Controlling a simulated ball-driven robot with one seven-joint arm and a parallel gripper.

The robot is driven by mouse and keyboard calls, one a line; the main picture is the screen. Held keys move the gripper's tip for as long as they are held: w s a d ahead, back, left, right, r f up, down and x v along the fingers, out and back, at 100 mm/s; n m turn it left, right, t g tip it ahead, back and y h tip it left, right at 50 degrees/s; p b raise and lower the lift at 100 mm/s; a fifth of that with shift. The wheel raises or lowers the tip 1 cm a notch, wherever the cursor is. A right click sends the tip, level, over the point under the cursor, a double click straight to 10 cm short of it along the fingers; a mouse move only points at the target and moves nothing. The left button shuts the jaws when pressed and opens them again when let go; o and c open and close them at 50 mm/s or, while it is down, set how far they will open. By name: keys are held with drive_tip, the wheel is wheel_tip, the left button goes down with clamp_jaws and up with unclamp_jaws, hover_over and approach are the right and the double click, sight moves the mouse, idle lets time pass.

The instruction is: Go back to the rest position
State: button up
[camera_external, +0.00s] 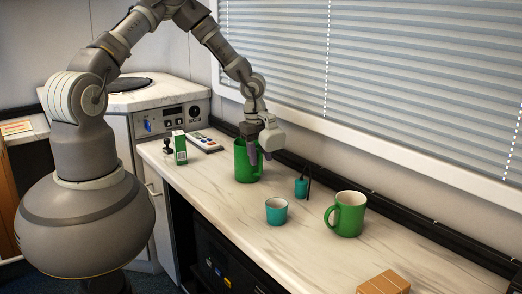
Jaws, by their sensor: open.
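My gripper (262,157) points down at the far green mug (244,164) on the marble-patterned counter. Its fingers are apart, one in front of the mug's side or rim and one near its right side. I cannot tell from this view whether they touch the mug. The mug stands upright on the counter. My arm arches up from the base at the left and comes down over the counter.
A second green mug (349,215), a teal cup (276,212), a small teal holder (301,188), a brown box (383,284), a green-and-white carton (180,148) and a remote-like device (205,141) are on the counter (310,250). Window blinds (400,80) rise behind.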

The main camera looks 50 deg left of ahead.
wheel_tip(320, 180, up, 4)
drive_tip(key=p, duration=0.3)
drive_tip(key=shift+w, duration=0.1)
drive_tip(key=s, duration=1.7)
wheel_tip(320, 180, up, 5)
drive_tip(key=w+d+r+m, duration=0.1)
drive_tip(key=w+d, duration=1.4)
drive_tip(key=w, duration=0.3)
drive_tip(key=shift+r+m+b, duration=0.4)
drive_tip(key=shift+b, duration=0.05)
drive_tip(key=shift+o, duration=0.5)
drive_tip(key=shift+w+d, duration=0.1)
